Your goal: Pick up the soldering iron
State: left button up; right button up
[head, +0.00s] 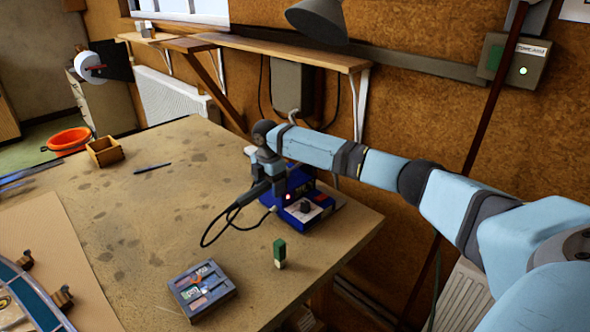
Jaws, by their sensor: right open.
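The soldering iron (252,194) has a dark handle, and its black cable loops down to the left over the bench. It rests tilted at the left side of a blue soldering station (305,207) with a dark knob and a small red light. My right gripper (262,172) reaches in from the right and is open just above the iron's upper end. It hides that end and part of the station. I cannot tell whether its fingers are around the iron or touching it. My left gripper is not in view.
The workbench (180,220) carries a tray of small items (201,289), a small green-topped block (280,252), a dark pen-like tool (152,168) and a wooden box (104,151). A leaded panel (30,296) lies at the left. The bench middle is clear.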

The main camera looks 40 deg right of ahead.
jog(key=shift+c, duration=0.7)
jog(key=c, duration=1)
jog(key=shift+c, duration=0.2)
